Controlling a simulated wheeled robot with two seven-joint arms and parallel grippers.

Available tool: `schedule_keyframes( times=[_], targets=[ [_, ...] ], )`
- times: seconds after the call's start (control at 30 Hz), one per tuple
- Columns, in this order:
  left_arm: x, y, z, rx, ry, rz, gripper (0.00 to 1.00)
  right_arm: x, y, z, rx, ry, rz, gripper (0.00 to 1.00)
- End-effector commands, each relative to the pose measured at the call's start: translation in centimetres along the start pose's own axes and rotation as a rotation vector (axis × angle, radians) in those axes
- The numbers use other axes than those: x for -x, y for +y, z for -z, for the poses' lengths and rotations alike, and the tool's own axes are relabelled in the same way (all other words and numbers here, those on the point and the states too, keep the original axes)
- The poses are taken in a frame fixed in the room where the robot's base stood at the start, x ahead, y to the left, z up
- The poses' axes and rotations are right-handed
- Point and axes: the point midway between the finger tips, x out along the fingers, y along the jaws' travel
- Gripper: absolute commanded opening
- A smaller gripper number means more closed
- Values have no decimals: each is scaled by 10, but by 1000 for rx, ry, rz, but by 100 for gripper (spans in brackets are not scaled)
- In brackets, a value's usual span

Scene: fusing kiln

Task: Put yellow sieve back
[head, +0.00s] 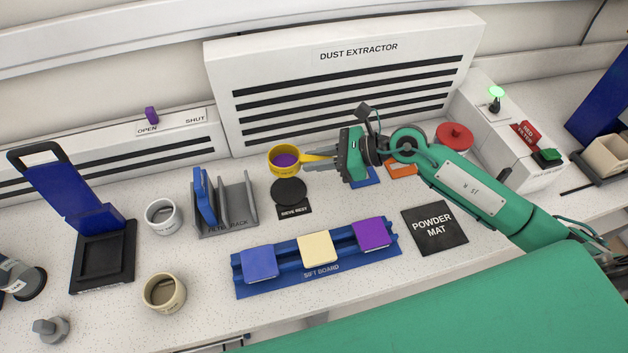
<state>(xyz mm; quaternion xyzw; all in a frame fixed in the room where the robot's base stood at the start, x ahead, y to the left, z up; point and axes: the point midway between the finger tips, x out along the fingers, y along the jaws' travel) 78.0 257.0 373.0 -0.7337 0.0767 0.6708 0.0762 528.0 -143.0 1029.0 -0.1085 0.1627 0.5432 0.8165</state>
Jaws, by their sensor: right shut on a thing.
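The yellow sieve (271,165) is a round yellow cup with a handle, and purple shows inside it. My right gripper (318,160) is shut on the sieve's handle and holds the sieve in front of the dust extractor. The black sieve rest (290,191), a round pad with a labelled plate, lies on the counter just below the sieve in the picture. The rest's round pad is bare. I cannot tell exactly how high the sieve is above the counter. My left gripper does not show.
A sift board (318,275) with blue, cream and purple tiles lies in front. A filter rack (228,231) and two cups stand left of the sieve rest. A powder mat (435,227) lies bare at right. The dust extractor (340,130) stands behind.

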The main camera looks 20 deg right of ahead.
Motion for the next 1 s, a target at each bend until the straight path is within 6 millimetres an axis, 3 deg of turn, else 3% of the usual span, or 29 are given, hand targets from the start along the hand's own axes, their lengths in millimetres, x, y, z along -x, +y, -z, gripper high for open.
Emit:
schedule_keyframes(
  times=[0.13,0.6,1.0],
  targets=[
    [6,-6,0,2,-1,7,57,-12,1,28,-5,0,-2,0],
    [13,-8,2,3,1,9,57,-33,0,80,-3,0,-1,0],
    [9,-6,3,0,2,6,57,-36,0,87,1,0,-1,0]
  ],
)
